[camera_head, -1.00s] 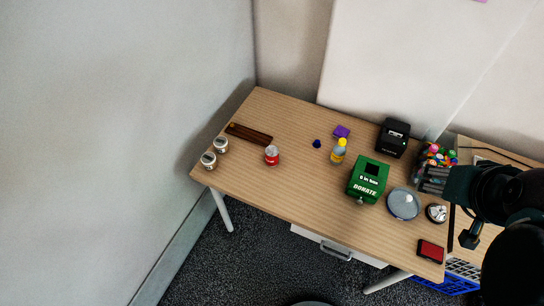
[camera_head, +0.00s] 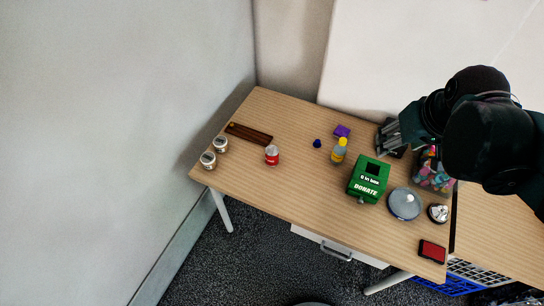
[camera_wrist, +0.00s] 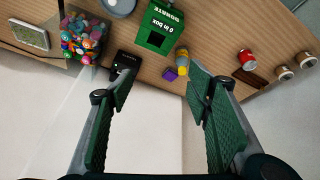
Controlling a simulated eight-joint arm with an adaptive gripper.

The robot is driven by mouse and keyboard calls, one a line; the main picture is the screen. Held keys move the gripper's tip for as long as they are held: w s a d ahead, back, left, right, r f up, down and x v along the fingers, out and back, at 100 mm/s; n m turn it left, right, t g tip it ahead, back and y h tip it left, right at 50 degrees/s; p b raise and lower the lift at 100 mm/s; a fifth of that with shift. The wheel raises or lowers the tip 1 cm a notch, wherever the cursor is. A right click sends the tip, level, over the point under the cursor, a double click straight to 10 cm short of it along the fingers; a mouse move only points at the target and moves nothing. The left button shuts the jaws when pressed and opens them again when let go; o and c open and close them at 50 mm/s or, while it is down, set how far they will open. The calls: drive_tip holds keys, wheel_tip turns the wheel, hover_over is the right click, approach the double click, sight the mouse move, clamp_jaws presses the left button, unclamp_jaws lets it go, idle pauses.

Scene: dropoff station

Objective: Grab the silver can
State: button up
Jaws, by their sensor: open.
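Two small silver-toned cans or jars (camera_head: 220,145) stand at the left end of the wooden table; the nearer one (camera_head: 208,160) is beside the first. In the wrist view they show at the right edge (camera_wrist: 284,72). A red can with a silver top (camera_head: 271,155) stands to their right; it is also in the wrist view (camera_wrist: 246,61). Which one is the silver can is not certain.
A brown tray (camera_head: 249,134) lies near the cans. A container of colourful items (camera_head: 434,175) is right. A wall borders the table's back.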

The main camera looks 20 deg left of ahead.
drive_tip(key=w+a+f+n+g, duration=0.1)
drive_tip(key=w+a+f+n, duration=0.3)
drive_tip(key=a, duration=0.6)
drive_tip(key=n+g+h+b, duration=0.1)
drive_tip(key=n+g+b, duration=0.1)
drive_tip(key=n+g, duration=0.3)
approach(272, 150)
drive_tip(key=shift+n+t, duration=0.6)
drive_tip(key=shift+t, duration=0.1)
drive_tip(key=f, duration=0.5)
drive_tip(key=shift+s+f, duration=0.35)
drive_tip(key=shift+s, duration=0.05)
drive_tip(key=shift+s+a+f, duration=0.15)
drive_tip(key=shift+a+f, duration=0.05)
drive_tip(key=shift+f, duration=0.05)
drive_tip(key=shift+f, duration=1.3)
drive_tip(key=shift+b, duration=0.3)
drive_tip(key=shift+f+b, duration=0.75)
drive_tip(key=shift+f, duration=1.85)
drive_tip(key=shift+s, duration=0.1)
